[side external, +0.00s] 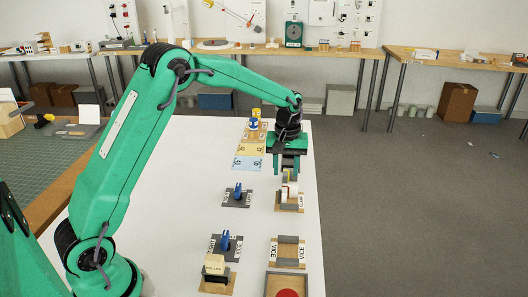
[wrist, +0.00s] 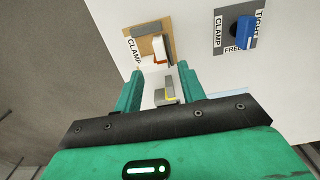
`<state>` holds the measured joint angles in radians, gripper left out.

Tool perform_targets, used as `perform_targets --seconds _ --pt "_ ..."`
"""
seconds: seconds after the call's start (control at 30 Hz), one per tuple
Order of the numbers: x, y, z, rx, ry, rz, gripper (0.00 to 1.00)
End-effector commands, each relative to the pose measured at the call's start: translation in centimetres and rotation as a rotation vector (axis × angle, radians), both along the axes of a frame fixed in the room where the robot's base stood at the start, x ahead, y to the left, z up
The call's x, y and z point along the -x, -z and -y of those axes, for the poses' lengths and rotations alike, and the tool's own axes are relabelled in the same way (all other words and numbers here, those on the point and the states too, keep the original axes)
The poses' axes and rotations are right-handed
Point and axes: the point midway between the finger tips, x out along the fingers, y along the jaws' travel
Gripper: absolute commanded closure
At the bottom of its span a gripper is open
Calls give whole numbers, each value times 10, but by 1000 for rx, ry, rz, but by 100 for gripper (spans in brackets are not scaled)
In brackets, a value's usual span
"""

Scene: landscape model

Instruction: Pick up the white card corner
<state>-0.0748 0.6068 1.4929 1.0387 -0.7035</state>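A white piece with an orange-red edge (wrist: 160,48) stands at the wooden clamp fixture (wrist: 143,44) in the wrist view; it also shows in the side view (side external: 291,189). It looks like the white card corner, but its shape is unclear. A small grey, yellow and white piece (wrist: 166,95) lies nearer, between my fingers in the wrist view. I cannot tell whether it belongs to the card. My gripper (wrist: 158,78) is open, with gaps beside that piece. In the side view my gripper (side external: 288,170) points down just behind the clamp, and its fingertips are partly hidden.
A blue clamp knob (side external: 238,190) stands left of the clamp. A vice (side external: 289,252), a second blue knob (side external: 225,240) and a tray rim (side external: 270,284) lie nearer. Labelled pads (side external: 247,163) lie behind. The white table (side external: 160,215) is clear at left; its right edge is close.

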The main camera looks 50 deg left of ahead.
Motion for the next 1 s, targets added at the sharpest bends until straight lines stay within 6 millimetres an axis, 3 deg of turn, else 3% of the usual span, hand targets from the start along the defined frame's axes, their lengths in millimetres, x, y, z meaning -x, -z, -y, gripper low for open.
perform_targets --seconds 0.27,0.57,1.0 --pt "-2 5 -1 0 -7 -4 60" --pt "-1 26 0 1 -6 -5 60" --pt "-1 42 0 1 -6 -6 60"
